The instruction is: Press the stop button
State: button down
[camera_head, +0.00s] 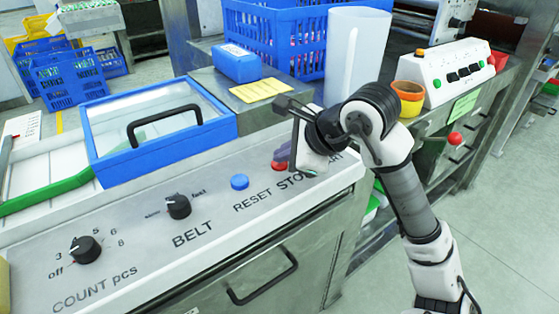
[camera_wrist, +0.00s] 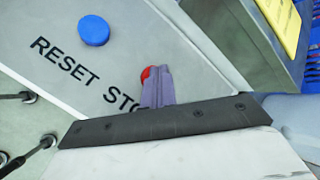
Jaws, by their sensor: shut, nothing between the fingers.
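The red stop button (camera_head: 279,166) sits on the sloping white panel above the word STOP. In the wrist view the stop button (camera_wrist: 147,75) shows only as a red edge behind my fingertips, which hide the rest. My gripper (camera_head: 282,152) is shut and empty, its purple-grey fingers right at the button. In the wrist view my gripper (camera_wrist: 158,76) overlaps the button; I cannot tell whether it touches. The label START is partly covered by my gripper.
The blue reset button (camera_head: 239,182) is just left of the stop button. The belt knob (camera_head: 177,206) and count knob (camera_head: 85,250) are further left. A blue-framed lid (camera_head: 158,128) lies behind the panel. A yellow card (camera_head: 261,89) and blue box (camera_head: 237,64) stand behind my gripper.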

aim_at(285, 166)
jog(key=shift+r, duration=0.85)
jog(key=shift+p, duration=0.3)
jog(key=shift+r+p, duration=1.15)
jog(key=shift+r, duration=1.45)
jog(key=shift+f, duration=0.1)
